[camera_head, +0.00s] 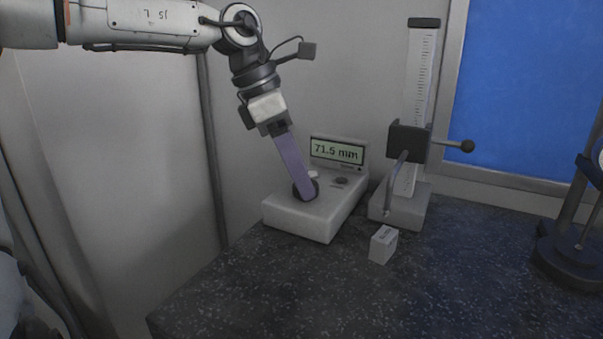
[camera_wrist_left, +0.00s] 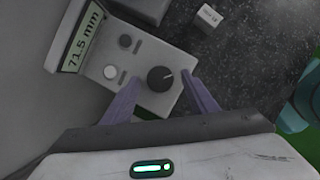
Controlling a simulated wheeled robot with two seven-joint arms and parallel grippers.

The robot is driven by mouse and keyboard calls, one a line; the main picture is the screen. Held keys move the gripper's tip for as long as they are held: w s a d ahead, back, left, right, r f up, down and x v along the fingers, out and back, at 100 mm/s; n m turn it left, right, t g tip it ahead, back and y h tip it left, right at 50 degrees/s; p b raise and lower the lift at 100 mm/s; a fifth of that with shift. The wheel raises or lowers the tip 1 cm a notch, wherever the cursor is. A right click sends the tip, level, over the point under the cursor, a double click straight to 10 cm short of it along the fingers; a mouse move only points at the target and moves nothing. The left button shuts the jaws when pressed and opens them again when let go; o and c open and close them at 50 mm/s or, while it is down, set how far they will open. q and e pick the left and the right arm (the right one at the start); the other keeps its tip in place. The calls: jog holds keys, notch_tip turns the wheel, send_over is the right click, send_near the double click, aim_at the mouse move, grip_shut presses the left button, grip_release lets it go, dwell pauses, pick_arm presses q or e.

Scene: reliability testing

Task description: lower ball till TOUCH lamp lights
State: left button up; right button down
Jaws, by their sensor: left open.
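A pale control box (camera_head: 320,218) stands on the dark speckled bench, with a raised display (camera_head: 338,152) reading 71.5 mm. My left gripper (camera_head: 305,192), with purple fingers, points down at the box's dark knob (camera_head: 313,187). In the left wrist view, the open fingers (camera_wrist_left: 162,96) are spread on either side of the knob (camera_wrist_left: 160,79), with a gap on each side. That view also shows a pale round button or lamp (camera_wrist_left: 110,72) and a dark one (camera_wrist_left: 125,41). I cannot tell which is the TOUCH lamp, and none looks lit. My right gripper is not in view.
A scaled column stand (camera_head: 420,75) with a black carriage (camera_head: 408,140) and a ball-ended lever (camera_head: 467,146) stands right of the box. A small white block (camera_head: 383,244) sits in front. A dark stand (camera_head: 575,250) is at far right. The front bench is clear.

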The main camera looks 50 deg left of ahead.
pick_arm(q)
jog(key=shift+w+d+f, duration=0.1)
jog(key=shift+w+f, duration=0.05)
jog(key=shift+f, duration=0.3)
jog(key=shift+c, duration=0.4)
jog(key=c, duration=1)
